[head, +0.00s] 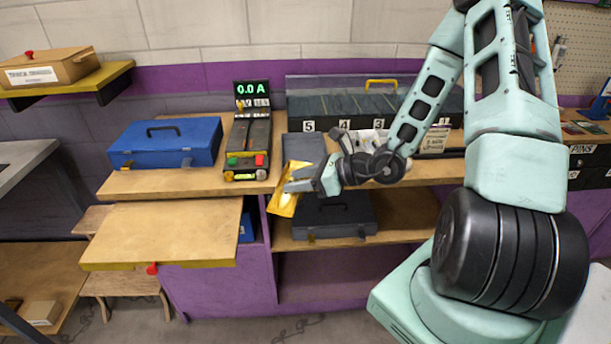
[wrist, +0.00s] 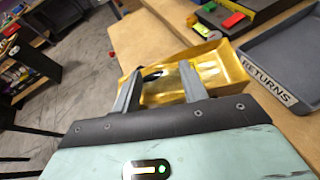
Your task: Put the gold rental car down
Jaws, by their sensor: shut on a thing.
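My gripper (head: 300,182) is shut on the gold rental car (head: 284,205), which is tilted in the head view, in front of the workbench edge. In the wrist view the gold car (wrist: 225,68) shows at and beyond my two fingers (wrist: 160,82). Its shape there is boxy and shiny, and the fingers hide part of it. A grey tray (head: 312,148) lies on the bench just behind the car. In the wrist view this tray (wrist: 292,60) carries the label "RETURNS" and is right of the car. I cannot tell whether the car touches the bench.
A blue case (head: 170,142) and a meter box (head: 248,150) with green and red buttons stand left of the tray. A numbered slot rack (head: 345,105) is behind. A dark case (head: 335,215) sits on the shelf below. A wooden pull-out board (head: 165,232) is clear.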

